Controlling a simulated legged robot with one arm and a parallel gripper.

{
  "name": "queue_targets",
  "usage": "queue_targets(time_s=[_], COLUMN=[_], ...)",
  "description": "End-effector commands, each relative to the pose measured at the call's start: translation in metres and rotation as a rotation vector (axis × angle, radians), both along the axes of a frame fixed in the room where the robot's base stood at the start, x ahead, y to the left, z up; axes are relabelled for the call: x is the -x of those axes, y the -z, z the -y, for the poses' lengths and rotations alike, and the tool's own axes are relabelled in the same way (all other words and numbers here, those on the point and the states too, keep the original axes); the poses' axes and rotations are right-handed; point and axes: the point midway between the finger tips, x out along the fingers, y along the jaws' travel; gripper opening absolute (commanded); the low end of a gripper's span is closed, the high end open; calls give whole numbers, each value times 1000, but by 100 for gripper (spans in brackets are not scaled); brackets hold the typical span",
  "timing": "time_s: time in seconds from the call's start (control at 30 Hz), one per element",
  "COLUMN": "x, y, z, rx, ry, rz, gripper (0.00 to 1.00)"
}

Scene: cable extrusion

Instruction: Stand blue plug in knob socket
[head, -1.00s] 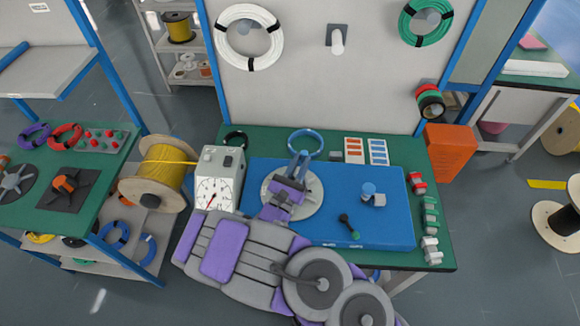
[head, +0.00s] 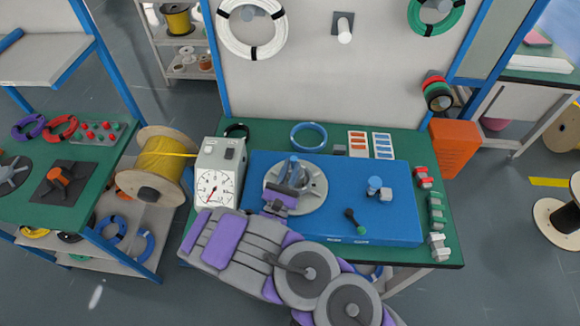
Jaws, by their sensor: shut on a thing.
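My gripper (head: 291,186) is over the round grey plate (head: 317,197) on the blue board (head: 340,234). It is shut on a blue piece, likely the blue plug (head: 293,163), whose top shows just past the fingers. The fingers hide its lower end, so I cannot tell whether it is seated or only above the plate. I cannot tell for sure which part is the knob socket.
A black lever with a green end (head: 352,217) is on the board's front right. A white dial box (head: 217,180) stands left of the board. A blue ring (head: 309,137) lies behind it. Red, green and grey clamps (head: 437,210) line the right edge.

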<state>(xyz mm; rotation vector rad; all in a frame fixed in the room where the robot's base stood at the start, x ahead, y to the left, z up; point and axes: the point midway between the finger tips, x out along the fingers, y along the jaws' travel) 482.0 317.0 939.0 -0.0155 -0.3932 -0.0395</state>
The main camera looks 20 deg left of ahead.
Motion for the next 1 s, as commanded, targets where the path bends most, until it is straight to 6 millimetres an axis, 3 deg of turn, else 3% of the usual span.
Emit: queue_targets(time_s=[1.0], x=[3], y=[2], z=[-4], rx=[-2], ry=[1], rz=[0], gripper=[4])
